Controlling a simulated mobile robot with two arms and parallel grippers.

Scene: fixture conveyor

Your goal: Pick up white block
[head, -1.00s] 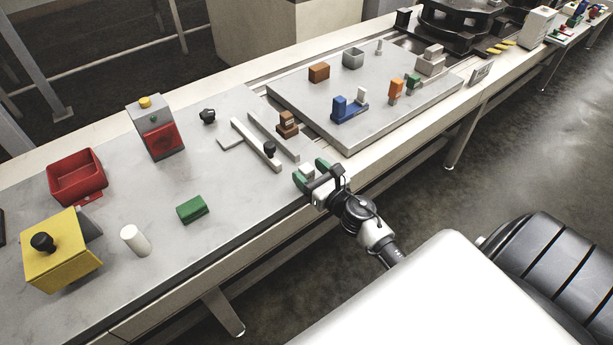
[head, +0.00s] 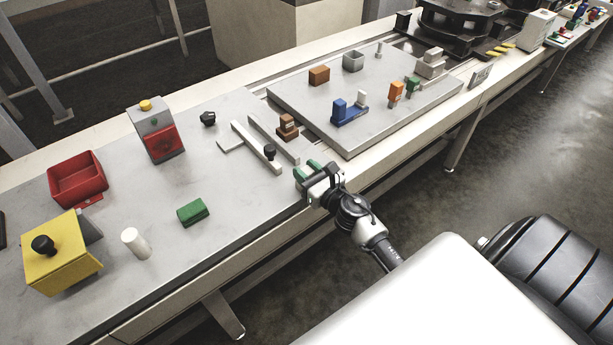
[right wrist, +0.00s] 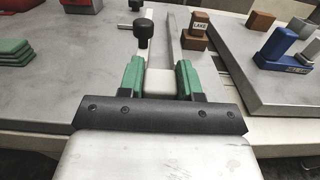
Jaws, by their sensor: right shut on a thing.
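My right gripper (head: 307,170) is at the front edge of the grey worktop, its green fingers pointing away from me. In the right wrist view the white block (right wrist: 160,84) lies between the two green fingers, and the gripper (right wrist: 160,75) is shut on it. In the head view the block is mostly hidden by the fingers and hand. I cannot tell whether the block is clear of the worktop. My left gripper is not in view.
Close beyond the gripper are a pale bar with a black knob (head: 269,152) and a brown block (head: 287,125). A raised grey plate (head: 350,147) with several blocks is to the right.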

